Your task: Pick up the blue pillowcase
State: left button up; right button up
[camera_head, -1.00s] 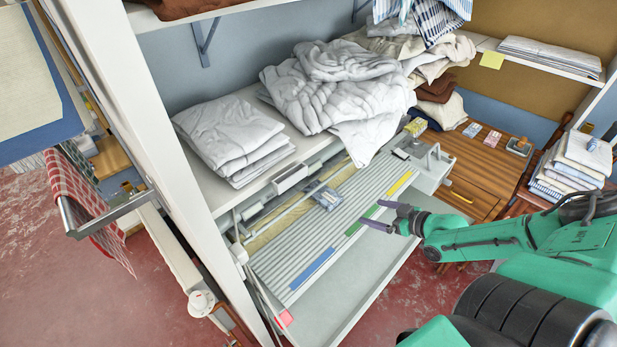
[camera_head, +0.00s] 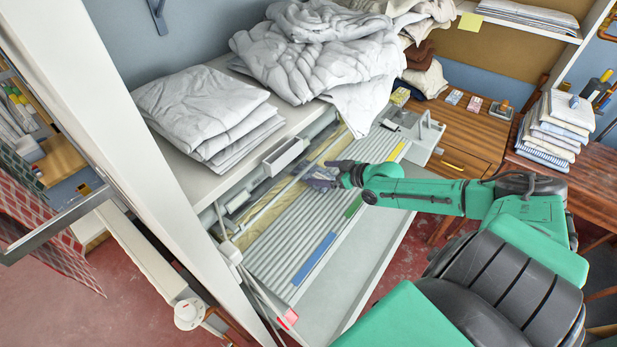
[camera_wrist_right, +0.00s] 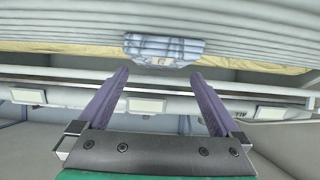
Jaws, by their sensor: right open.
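A small folded blue-grey and white cloth (camera_wrist_right: 165,47), which looks like the blue pillowcase, lies on the ribbed bed of the ironer (camera_head: 290,235). In the head view it is mostly hidden by my right gripper (camera_head: 313,177). In the right wrist view the right gripper (camera_wrist_right: 160,74) is open, with its two purple fingers apart and nothing between them. The cloth lies just beyond the fingertips, roughly centred on the gap. I cannot tell whether the fingers touch it. My left gripper is not in view.
A shelf above the bed holds a folded white stack (camera_head: 205,112) and a crumpled white heap (camera_head: 315,50). A white post (camera_head: 130,150) stands left of the ironer. A wooden cabinet (camera_head: 465,135) and a stack of folded linen (camera_head: 555,125) are at right.

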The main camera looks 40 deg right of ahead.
aim_at(310, 171)
jog(key=b+x, duration=0.1)
jog(key=x, duration=0.2)
jog(key=shift+f+b, duration=0.2)
jog(key=shift+b, duration=0.1)
jog(key=shift+w, duration=0.25)
jog(key=shift+s, duration=0.1)
jog(key=c, duration=1)
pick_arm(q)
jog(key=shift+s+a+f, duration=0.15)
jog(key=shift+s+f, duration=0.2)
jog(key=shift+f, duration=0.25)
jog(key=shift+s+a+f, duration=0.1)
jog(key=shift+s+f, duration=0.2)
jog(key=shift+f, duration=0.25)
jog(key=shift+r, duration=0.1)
pick_arm(e)
jog(key=shift+a+r, duration=0.1)
